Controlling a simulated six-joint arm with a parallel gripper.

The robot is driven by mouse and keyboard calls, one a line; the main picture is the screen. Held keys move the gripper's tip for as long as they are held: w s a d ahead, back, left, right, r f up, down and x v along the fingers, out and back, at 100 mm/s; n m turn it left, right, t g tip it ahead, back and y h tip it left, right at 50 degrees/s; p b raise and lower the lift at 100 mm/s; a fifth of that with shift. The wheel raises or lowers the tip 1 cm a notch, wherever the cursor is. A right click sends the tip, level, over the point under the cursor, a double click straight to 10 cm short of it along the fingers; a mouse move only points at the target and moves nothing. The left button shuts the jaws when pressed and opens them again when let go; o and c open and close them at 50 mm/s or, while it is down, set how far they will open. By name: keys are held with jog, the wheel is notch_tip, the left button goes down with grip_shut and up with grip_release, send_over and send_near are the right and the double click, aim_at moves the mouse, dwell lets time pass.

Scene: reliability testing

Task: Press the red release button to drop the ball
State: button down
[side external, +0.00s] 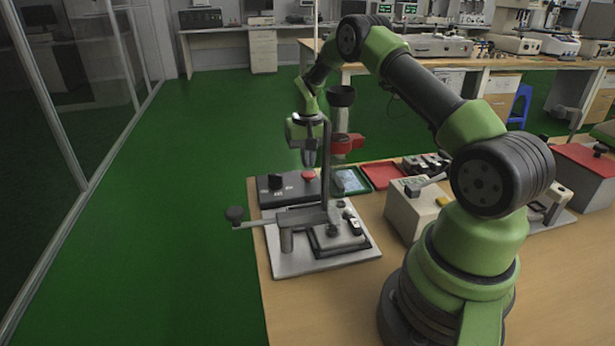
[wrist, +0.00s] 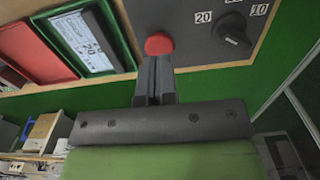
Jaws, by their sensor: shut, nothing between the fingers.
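The red release button (side external: 308,175) sits on top of a dark control box (side external: 285,190) near the table's left edge. My gripper (side external: 309,160) is shut and empty, pointing down just above the button in the side view. In the wrist view the red button (wrist: 159,44) shows right at the tips of my shut fingers (wrist: 155,62). I cannot tell whether the fingertips touch it. A black knob with printed numbers (wrist: 235,42) is on the same panel. No ball can be made out. A red clamp (side external: 346,143) and a dark cup (side external: 342,96) stand just behind the gripper.
A metal fixture with an upright post (side external: 327,165) stands on a light plate (side external: 300,262) in front of the box. A green tray with a display (side external: 350,181) and a red tray (side external: 383,174) lie to the right. A grey box (side external: 412,208) stands nearer my base.

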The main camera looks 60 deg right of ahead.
aim_at(308, 174)
jog(key=shift+r, duration=2.05)
jog(key=shift+a+r, duration=0.2)
jog(key=shift+r, duration=0.15)
jog(key=s+a+r+n+t, duration=0.2)
jog(key=s+a+r+t, duration=0.15)
jog(key=a+r, duration=1.15)
jog(key=s+a+r+n+t+y, duration=0.1)
jog(key=s+a, duration=0.3)
jog(key=s, duration=0.4)
jog(key=s+a+r+n+t+y, duration=0.1)
jog(key=s+a+r+n+t, duration=0.1)
jog(key=s, duration=0.7)
jog(key=shift+s+a+r+t, duration=0.2)
jog(key=shift+a+r+t, duration=0.15)
jog(key=shift+a+r, duration=0.7)
